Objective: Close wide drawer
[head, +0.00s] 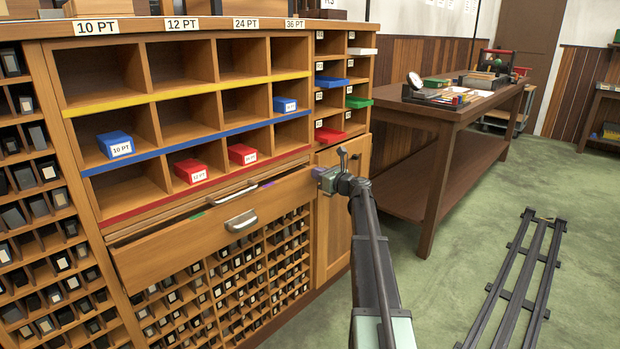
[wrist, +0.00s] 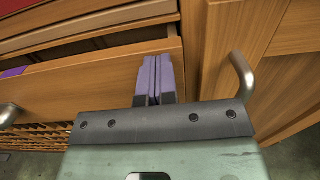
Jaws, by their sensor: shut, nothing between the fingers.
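The wide drawer (head: 185,245) is pulled partly out of the type cabinet, below the cubbyholes. It has a wooden front with a metal handle (head: 241,221), and its open inside shows above the front edge. In the wrist view the drawer front (wrist: 95,88) lies at the left, with its handle (wrist: 8,116) at the left edge. My gripper (head: 318,172) is at the right end of the drawer. Its purple fingers (wrist: 156,76) are shut together and empty, overlapping the right end of the drawer front in the wrist view. I cannot tell whether they touch it.
A cabinet door (head: 334,225) with its own handle (wrist: 242,76) is just right of the drawer. Another handle (head: 232,193) sits above the drawer. Red and blue boxes stand in the cubbyholes.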

